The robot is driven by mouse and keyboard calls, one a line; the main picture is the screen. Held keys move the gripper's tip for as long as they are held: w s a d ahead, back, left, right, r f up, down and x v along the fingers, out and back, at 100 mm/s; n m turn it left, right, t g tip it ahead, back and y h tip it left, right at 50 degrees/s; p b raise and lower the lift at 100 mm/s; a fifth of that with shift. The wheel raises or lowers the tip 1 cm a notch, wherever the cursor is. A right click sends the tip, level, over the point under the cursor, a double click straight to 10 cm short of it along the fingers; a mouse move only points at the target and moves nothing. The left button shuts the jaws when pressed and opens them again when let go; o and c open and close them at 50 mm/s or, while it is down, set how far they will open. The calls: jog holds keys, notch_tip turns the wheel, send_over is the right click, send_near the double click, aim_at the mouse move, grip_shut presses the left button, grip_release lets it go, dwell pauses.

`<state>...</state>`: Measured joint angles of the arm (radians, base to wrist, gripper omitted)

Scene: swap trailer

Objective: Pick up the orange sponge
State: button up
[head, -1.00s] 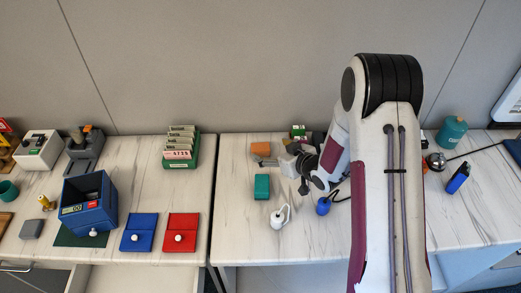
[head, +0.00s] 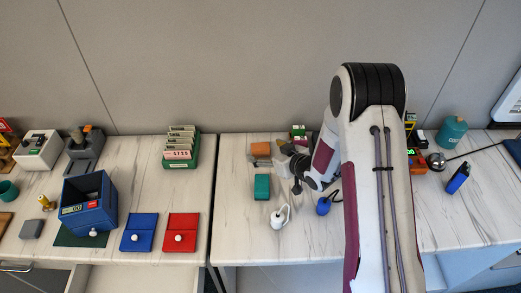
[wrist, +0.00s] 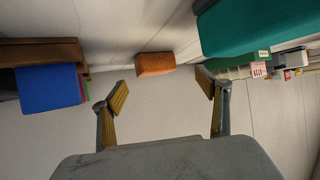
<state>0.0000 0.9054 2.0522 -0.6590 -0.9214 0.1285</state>
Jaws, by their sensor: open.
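The orange sponge (head: 261,148) is a small block lying near the back of the right table, left of my arm. In the wrist view the sponge (wrist: 155,64) shows whole, ahead of and roughly centred between my fingers. My gripper (head: 271,161) is low over the table, just in front and to the right of the sponge in the head view. In the wrist view my gripper (wrist: 164,90) has its two yellow-padded fingers spread wide with nothing between them. The sponge appears beyond the fingertips; I cannot tell the exact gap.
A teal block (head: 262,187) lies close in front of the sponge and fills the upper right of the wrist view (wrist: 255,28). A white bulb-shaped item (head: 279,218) and a blue one (head: 323,206) stand nearer the front edge. A green box (head: 298,132) stands behind my gripper.

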aim_at(261, 147)
jog(key=shift+w, duration=0.15)
jog(key=shift+d+x, duration=0.15)
jog(key=shift+x, duration=0.65)
jog(key=shift+d+x, duration=0.15)
jog(key=shift+x, duration=1.75)
jog(key=shift+c, duration=0.4)
jog(key=c, duration=0.9)
